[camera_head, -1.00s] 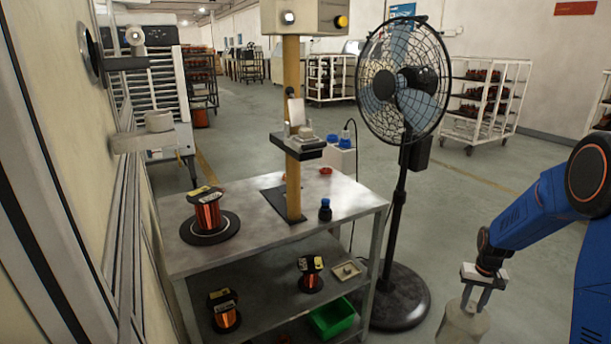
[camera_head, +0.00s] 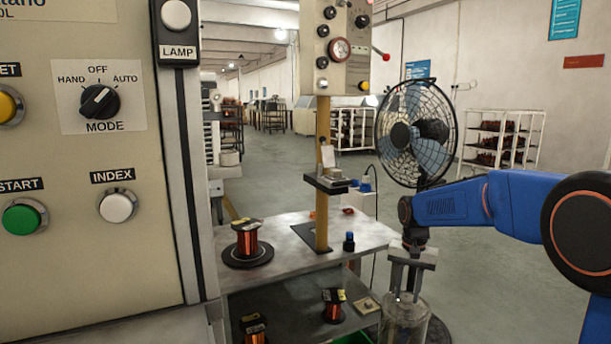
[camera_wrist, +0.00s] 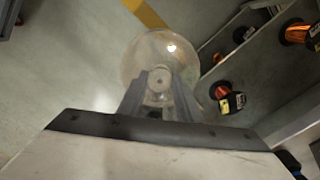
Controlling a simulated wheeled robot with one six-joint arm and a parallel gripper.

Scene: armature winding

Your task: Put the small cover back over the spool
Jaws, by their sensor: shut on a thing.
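A clear, cup-shaped cover (camera_head: 405,318) hangs upright below my gripper (camera_head: 406,290) at the lower right of the head view. My gripper is shut on the knob at its top. In the wrist view the round transparent cover (camera_wrist: 150,58) shows beyond the fingers (camera_wrist: 160,95). A copper-wound spool (camera_head: 247,240) stands on a dark round base on the table top, left of the post. Other copper spools (camera_head: 333,306) and (camera_head: 254,330) sit on the shelf below. I cannot tell which spool the cover belongs to. The cover is apart from all of them.
A control panel (camera_head: 85,200) with knobs and buttons fills the left. A black fan (camera_head: 415,130) stands behind my arm. Open floor lies beyond.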

